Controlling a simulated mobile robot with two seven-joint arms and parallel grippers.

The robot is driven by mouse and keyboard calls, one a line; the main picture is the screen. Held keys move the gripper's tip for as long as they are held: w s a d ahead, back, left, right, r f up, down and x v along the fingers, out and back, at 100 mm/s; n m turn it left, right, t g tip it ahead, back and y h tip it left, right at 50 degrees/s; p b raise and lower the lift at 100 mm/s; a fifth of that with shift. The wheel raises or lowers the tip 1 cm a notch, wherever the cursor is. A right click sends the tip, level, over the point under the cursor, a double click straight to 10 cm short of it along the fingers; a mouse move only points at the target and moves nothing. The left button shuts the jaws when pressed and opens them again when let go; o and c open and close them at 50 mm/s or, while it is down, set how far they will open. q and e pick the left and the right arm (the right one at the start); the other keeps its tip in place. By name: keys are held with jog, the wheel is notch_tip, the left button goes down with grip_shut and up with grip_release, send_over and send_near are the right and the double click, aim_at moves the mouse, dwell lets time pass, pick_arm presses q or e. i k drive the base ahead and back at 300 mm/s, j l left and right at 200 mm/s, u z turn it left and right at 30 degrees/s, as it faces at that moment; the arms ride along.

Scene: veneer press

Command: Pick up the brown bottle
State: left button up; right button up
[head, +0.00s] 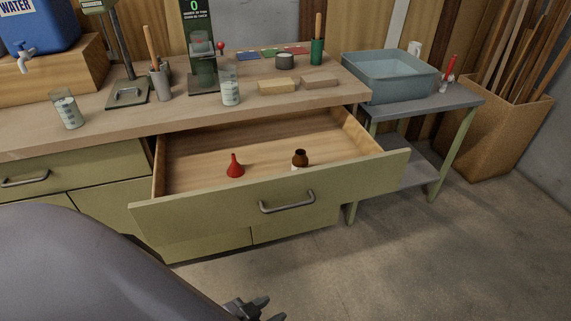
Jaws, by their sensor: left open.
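The brown bottle (300,158) stands upright in an open wooden drawer (340,137), near its front panel. It has a dark neck and a pale label, and its lower part is hidden by the drawer front. My left gripper (266,310) shows at the bottom edge, open and empty, low in front of the drawer and well apart from the bottle. Part of it is cut off by the frame. My right gripper is not in view.
A red funnel (235,167) stands left of the bottle in the drawer. The drawer front (330,190) with its handle (287,201) sticks out from the workbench (190,112). A side table (428,103) holds a grey-blue basin (388,77).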

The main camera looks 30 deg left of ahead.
aim_at(300, 161)
jog(key=k+j, duration=0.1)
jog(key=j, duration=0.7)
jog(key=k+j, duration=0.15)
jog(key=j, duration=0.2)
jog(key=k+j, duration=0.1)
jog(key=j, duration=0.3)
